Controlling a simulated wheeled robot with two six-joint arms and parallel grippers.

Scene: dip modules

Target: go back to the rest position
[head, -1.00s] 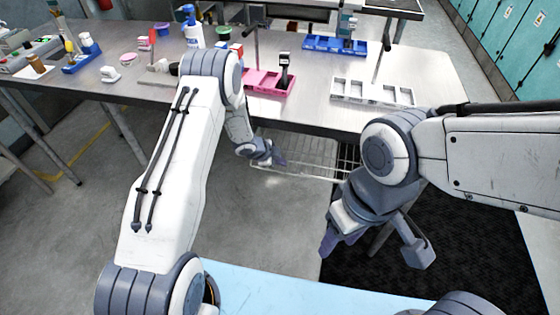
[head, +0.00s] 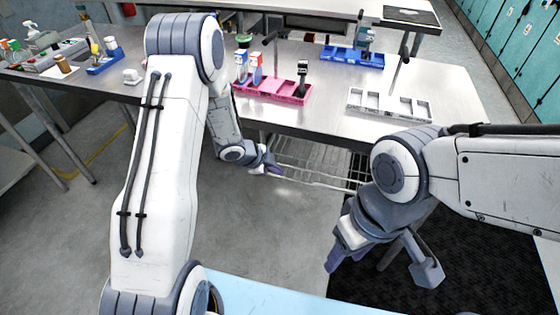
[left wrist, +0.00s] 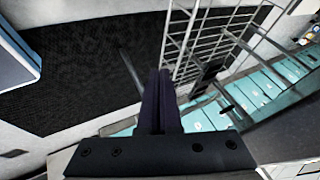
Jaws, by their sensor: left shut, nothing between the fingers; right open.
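My left gripper (head: 267,166) hangs low in front of the table's front edge, beside the wire shelf below the tabletop. In the left wrist view its dark fingers (left wrist: 160,102) are together with nothing between them. My right gripper (head: 381,264) is open and empty, low at the right in front of the table, with its fingers apart and pointing down. Neither gripper touches any object that I can see.
The table (head: 325,118) holds a pink tray (head: 285,92), a white tray (head: 388,104) and a blue tray (head: 351,57). A wire shelf (head: 315,160) sits under it. A light blue surface (head: 265,295) is at the bottom. Grey floor (head: 245,215) is clear between my arms.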

